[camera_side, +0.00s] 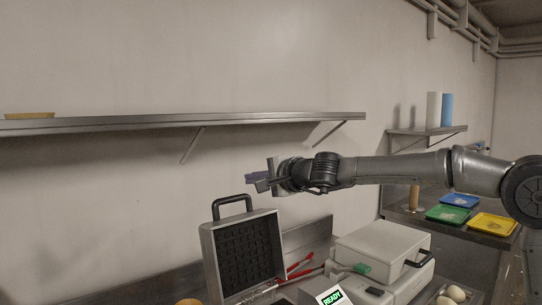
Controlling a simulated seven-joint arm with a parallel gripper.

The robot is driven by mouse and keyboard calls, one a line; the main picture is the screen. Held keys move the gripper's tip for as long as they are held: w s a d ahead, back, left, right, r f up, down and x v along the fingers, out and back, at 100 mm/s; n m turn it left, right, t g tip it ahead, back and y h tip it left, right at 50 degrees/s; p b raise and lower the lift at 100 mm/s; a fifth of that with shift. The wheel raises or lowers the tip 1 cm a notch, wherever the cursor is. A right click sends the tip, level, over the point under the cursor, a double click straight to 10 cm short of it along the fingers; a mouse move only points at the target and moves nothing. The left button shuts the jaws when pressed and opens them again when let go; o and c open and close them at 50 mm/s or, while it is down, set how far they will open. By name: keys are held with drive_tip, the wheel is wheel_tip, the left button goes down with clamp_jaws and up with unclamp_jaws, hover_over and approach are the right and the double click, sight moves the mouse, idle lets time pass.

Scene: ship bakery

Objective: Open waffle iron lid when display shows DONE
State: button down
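A waffle iron lid (246,253) stands raised at lower centre-left, its dark gridded inner face showing and a black handle (232,205) at its top. The iron's lower part is mostly cut off by the frame's bottom edge. A small display (332,297) at the bottom edge reads READY in green. My gripper (259,181) is in the air above and slightly right of the handle, apart from it, pointing left. Its fingers are seen too small and edge-on to tell whether they are open or shut.
A closed light-coloured appliance (385,247) with a black handle stands right of the raised lid. Red-handled tongs (300,266) lie between them. Blue (460,200), green (447,214) and yellow (493,223) trays are at the right. A wall shelf (150,121) runs behind.

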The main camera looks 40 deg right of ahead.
drive_tip(key=s+r, duration=0.6)
drive_tip(key=shift+r, duration=0.2)
idle(0.4)
